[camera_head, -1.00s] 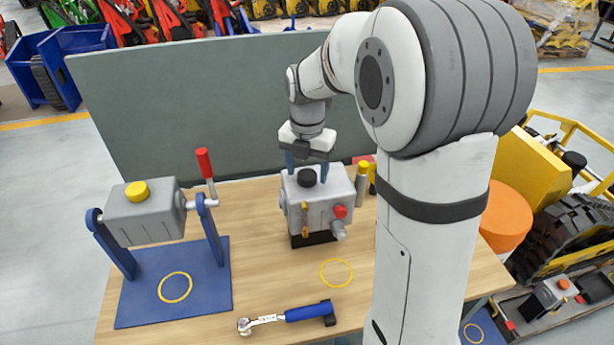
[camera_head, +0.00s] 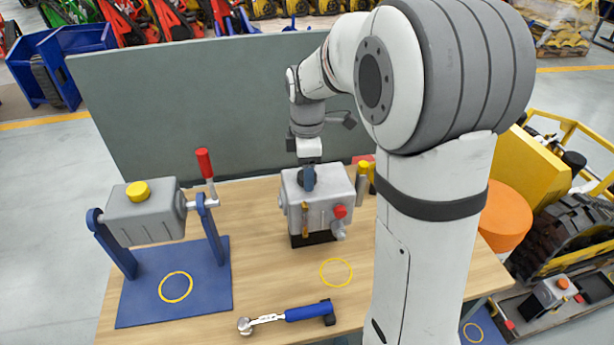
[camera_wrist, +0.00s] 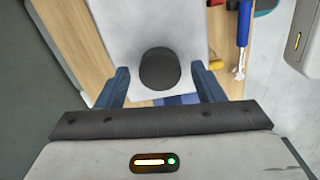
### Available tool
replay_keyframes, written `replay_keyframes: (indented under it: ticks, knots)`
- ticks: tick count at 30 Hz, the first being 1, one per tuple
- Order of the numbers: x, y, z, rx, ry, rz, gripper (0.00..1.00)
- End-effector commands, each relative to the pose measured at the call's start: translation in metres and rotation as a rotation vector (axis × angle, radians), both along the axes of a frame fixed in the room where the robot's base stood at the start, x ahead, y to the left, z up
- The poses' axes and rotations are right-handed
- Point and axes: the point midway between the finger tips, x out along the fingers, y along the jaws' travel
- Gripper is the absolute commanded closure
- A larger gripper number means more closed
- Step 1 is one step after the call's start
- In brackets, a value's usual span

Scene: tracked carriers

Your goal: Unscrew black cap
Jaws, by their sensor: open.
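The black cap (camera_wrist: 160,70) sits on top of a grey box (camera_head: 332,190) on the wooden table. In the head view my gripper (camera_head: 308,178) is right over the cap and hides most or all of it. In the wrist view my gripper (camera_wrist: 163,88) is open, with one blue finger on each side of the cap. A gap shows between the cap and each finger. The box has a red knob (camera_head: 340,211) and a yellow-brown handle (camera_head: 305,218) on its front side.
A second grey box with a yellow cap (camera_head: 137,191) hangs in a blue stand (camera_head: 205,295) with a red-handled crank (camera_head: 204,163) at the left. A blue-handled wrench (camera_head: 300,312) lies at the table's front. A grey panel (camera_head: 200,100) stands behind the table.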

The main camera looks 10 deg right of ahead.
Motion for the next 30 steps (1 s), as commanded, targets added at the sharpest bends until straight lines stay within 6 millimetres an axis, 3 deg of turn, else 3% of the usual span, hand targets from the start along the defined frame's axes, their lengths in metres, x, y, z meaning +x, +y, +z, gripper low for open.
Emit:
replay_keyframes:
  ticks: [6, 16, 30]
  knots:
    - [0.0000, 0.0000, 0.0000, 0.000, 0.000, -0.279, 0.38]
    - [0.0000, 0.0000, 0.0000, 0.000, 0.000, -0.492, 0.38]
    - [0.0000, 0.0000, 0.0000, 0.000, 0.000, -1.118, 0.38]
